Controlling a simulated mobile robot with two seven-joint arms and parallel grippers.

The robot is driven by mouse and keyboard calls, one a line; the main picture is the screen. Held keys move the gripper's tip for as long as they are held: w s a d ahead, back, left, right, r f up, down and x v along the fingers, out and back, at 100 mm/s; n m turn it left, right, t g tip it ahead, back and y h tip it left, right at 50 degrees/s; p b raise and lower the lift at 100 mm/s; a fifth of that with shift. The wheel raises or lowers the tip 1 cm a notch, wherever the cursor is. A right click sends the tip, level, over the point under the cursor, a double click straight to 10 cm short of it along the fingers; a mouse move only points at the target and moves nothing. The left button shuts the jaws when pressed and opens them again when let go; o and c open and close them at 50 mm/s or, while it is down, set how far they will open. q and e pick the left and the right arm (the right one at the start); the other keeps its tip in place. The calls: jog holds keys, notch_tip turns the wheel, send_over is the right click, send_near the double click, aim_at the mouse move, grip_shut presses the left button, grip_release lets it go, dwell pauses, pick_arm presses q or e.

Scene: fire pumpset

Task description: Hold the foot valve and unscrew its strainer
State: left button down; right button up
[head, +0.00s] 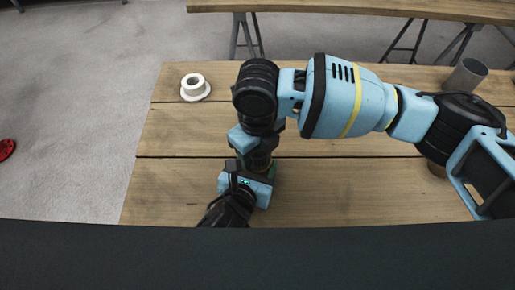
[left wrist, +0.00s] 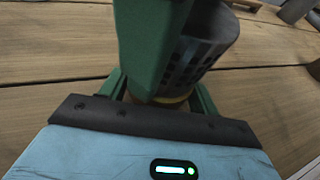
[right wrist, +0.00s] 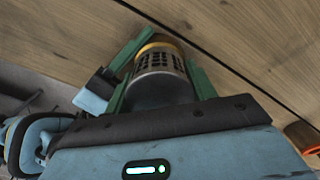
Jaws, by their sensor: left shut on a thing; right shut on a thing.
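The foot valve's slotted grey strainer (right wrist: 160,82) lies between the green fingers of my right gripper (right wrist: 166,62), which is shut on it. A brass-coloured band (right wrist: 160,47) of the valve shows just beyond the strainer. In the left wrist view the strainer (left wrist: 208,45) stands above the valve's brass part (left wrist: 172,102), which my left gripper (left wrist: 160,95) is shut on. A green finger of the right gripper covers part of the strainer there. In the head view my right arm and both grippers hide most of the valve, low over the table.
The wooden table (head: 180,190) is clear to the left of my grippers. A white flanged part (head: 195,87) stands at its back left. A grey cylinder (head: 465,75) stands at the back right behind my right arm. Another table (head: 350,8) is beyond.

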jog(key=n, duration=0.6)
jog(key=o, duration=1.1)
